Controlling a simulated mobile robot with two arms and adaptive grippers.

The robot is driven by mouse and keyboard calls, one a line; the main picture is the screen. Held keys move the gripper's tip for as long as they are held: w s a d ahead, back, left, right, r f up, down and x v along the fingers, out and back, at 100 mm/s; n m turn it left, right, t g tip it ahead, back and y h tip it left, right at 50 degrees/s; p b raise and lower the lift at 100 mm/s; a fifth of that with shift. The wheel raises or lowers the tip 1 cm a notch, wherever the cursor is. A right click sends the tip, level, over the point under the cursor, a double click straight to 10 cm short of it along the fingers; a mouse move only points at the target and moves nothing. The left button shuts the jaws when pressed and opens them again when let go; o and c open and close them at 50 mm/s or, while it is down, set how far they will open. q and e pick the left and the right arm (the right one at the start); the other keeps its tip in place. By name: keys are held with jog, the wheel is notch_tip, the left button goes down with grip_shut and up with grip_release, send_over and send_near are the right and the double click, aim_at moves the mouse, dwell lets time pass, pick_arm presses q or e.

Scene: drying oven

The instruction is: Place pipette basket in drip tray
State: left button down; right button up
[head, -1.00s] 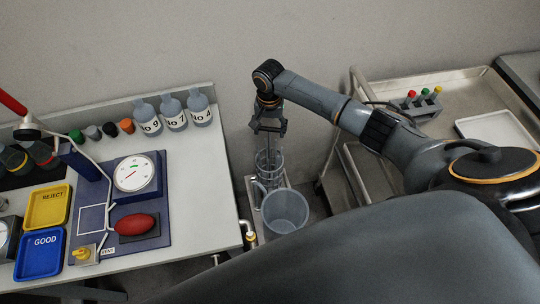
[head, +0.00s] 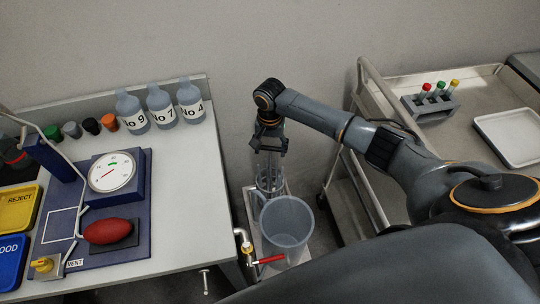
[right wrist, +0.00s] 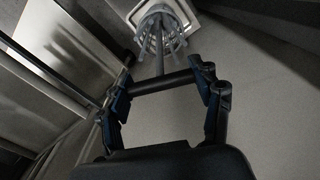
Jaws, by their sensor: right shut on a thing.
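The pipette basket (head: 270,181) hangs below my right gripper (head: 269,148), beside the workbench, behind a large clear beaker. In the right wrist view, the gripper (right wrist: 163,84) is shut on the dark crossbar of the basket's handle, and a thin rod runs from the bar to the basket (right wrist: 160,28) with several thin pipettes. I cannot tell whether the basket is inside a vessel or just above one. A white shallow tray (head: 508,138), probably the drip tray, lies on the steel cart at the right. My left gripper is not in view.
The clear beaker (head: 287,225) stands on a pale stand near a red-handled tap (head: 266,260). The cart (head: 465,128) holds a rack of colour-capped tubes (head: 430,105). Bottles (head: 161,105) and a gauge (head: 112,171) stand on the bench at the left.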

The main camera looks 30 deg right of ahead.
jog(key=shift+w+f, duration=0.1)
jog(key=shift+f, duration=0.4)
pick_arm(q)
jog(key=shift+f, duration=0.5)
pick_arm(e)
jog(key=shift+r, duration=0.15)
jog(key=o, duration=1.5)
jog(key=shift+f, duration=0.2)
jog(key=shift+r, duration=0.1)
